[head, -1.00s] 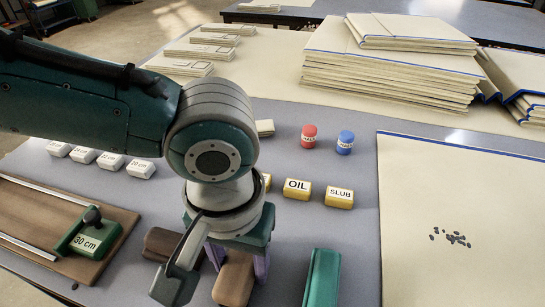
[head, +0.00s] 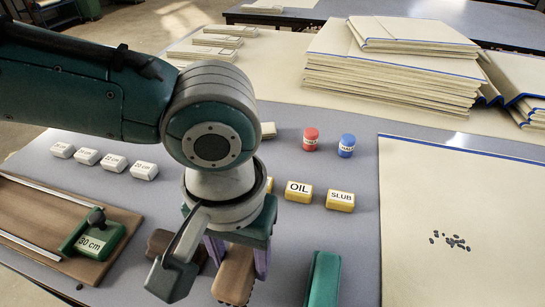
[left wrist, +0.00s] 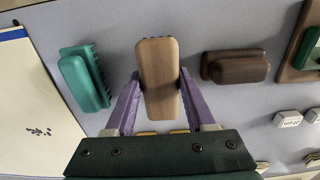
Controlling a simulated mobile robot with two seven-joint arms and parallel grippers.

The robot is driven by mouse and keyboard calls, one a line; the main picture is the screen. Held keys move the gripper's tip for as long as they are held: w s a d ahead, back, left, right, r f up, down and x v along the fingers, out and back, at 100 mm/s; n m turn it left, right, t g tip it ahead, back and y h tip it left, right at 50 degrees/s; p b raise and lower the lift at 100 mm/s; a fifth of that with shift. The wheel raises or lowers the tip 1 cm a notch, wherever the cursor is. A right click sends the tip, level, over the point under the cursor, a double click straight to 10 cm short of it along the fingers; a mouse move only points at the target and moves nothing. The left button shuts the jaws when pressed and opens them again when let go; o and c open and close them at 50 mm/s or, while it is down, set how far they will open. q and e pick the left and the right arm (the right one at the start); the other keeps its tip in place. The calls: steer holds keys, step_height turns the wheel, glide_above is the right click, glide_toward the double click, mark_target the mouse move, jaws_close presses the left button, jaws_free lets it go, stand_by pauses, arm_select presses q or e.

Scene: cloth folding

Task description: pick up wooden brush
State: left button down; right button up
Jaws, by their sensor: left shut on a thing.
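The wooden brush (head: 233,279), with a light brown block and dark bristles, is at the lower middle of the head view. It also shows in the left wrist view (left wrist: 158,85), lengthwise between the purple fingers. My left gripper (head: 239,262) is shut on its sides from above; in the left wrist view the fingers (left wrist: 158,75) press against both long edges. The brush seems just at or slightly above the grey table; the gap is hard to judge. My right gripper is not in view.
A green brush (head: 322,280) lies to the right and a dark brown brush (head: 160,243) to the left, partly behind my gripper. Yellow blocks (head: 298,192), red and blue pots (head: 347,146) and white blocks (head: 144,170) stand farther back. A cream cloth (head: 455,210) lies at right.

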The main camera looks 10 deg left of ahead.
mark_target(240, 258)
arm_select(q)
step_height(240, 258, up, 18)
steer(key=p, duration=0.4)
steer(key=shift+p, duration=0.35)
